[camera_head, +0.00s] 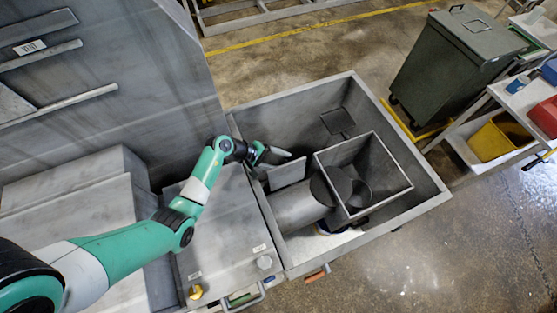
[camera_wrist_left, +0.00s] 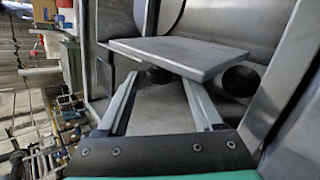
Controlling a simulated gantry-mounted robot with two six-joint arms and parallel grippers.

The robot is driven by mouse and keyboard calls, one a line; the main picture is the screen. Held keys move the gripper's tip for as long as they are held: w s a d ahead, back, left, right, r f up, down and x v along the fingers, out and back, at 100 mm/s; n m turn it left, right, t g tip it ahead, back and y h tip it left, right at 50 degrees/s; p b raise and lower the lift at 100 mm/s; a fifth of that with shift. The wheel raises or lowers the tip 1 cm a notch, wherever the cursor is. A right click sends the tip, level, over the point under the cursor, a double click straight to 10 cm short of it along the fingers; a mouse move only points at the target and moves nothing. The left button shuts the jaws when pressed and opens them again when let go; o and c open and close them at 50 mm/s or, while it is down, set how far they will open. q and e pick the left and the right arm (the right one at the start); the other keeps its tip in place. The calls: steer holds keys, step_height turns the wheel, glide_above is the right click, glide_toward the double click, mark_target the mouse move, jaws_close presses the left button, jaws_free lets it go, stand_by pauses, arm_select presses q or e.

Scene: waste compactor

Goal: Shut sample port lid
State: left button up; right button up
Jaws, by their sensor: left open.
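A flat grey plate (camera_head: 287,173), which looks like the sample port lid, stands near the left inner wall of the open metal bin. In the left wrist view the plate (camera_wrist_left: 180,50) lies just beyond the fingertips, tilted, with its near edge across the view. My left gripper (camera_head: 271,155) is at the bin's left rim, close above the plate. In the left wrist view my left gripper (camera_wrist_left: 160,80) is open, its two fingers apart with nothing between them. Whether a finger touches the plate cannot be told. My right gripper is in neither view.
The bin (camera_head: 408,158) holds a square open hopper (camera_head: 398,165) and a grey cylinder (camera_head: 298,206). A small dark square panel (camera_head: 339,122) is at its back. A green wheeled bin (camera_head: 455,55) and a cart with a yellow tub (camera_head: 490,143) stand to the right.

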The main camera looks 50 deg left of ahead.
arm_select(q)
jaws_close()
stand_by(1.4)
